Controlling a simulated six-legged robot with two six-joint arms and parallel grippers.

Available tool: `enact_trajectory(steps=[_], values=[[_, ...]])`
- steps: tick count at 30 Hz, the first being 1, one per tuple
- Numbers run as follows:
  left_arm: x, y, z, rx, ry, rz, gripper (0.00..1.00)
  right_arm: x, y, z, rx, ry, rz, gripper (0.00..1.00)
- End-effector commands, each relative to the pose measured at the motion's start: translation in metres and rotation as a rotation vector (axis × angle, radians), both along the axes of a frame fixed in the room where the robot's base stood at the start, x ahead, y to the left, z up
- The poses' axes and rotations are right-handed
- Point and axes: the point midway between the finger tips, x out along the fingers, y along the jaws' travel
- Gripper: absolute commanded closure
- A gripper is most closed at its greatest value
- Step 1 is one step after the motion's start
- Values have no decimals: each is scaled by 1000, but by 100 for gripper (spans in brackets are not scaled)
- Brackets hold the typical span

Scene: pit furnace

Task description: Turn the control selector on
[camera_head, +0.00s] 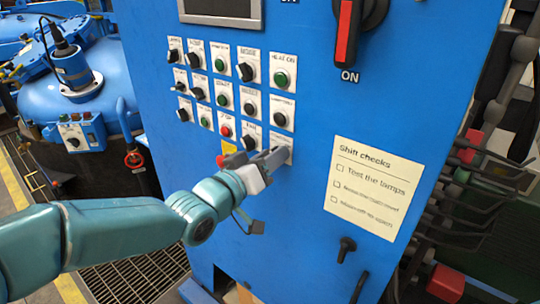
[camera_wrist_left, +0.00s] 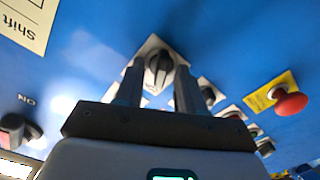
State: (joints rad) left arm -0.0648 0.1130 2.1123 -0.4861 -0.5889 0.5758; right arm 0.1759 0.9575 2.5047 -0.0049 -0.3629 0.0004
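A black selector knob (camera_wrist_left: 159,68) on a white plate sits between the two fingers of my left gripper in the left wrist view. My left gripper (camera_head: 277,158) is open at the lower right corner of the control rows in the head view. The plate (camera_head: 281,143) behind it shows only in part, and its knob is hidden there by the gripper. I cannot tell whether the fingers touch the knob. The small labels are too blurred to read, so I cannot confirm this is the control selector. My right gripper is not in view.
The blue cabinet carries several rows of knobs and buttons. A red mushroom button (camera_wrist_left: 290,102) on a yellow plate is near the gripper. A large red-handled switch (camera_head: 346,32) marked ON is above. A "Shift checks" sheet (camera_head: 373,190) is at right.

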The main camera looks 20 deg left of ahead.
Motion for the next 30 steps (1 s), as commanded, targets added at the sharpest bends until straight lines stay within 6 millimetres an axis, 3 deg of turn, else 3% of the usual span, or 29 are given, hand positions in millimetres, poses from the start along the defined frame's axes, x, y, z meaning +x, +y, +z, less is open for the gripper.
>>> enact_trajectory(steps=[4,7,8,20,30], values=[[0,0,0,0,0,0,62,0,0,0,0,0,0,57],[0,0,0,0,0,0,94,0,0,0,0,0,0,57],[0,0,0,0,0,0,100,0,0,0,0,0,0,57],[-1,0,-3,39,-15,-1,100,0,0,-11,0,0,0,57],[-1,-1,-7,257,-97,0,100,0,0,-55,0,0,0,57]])
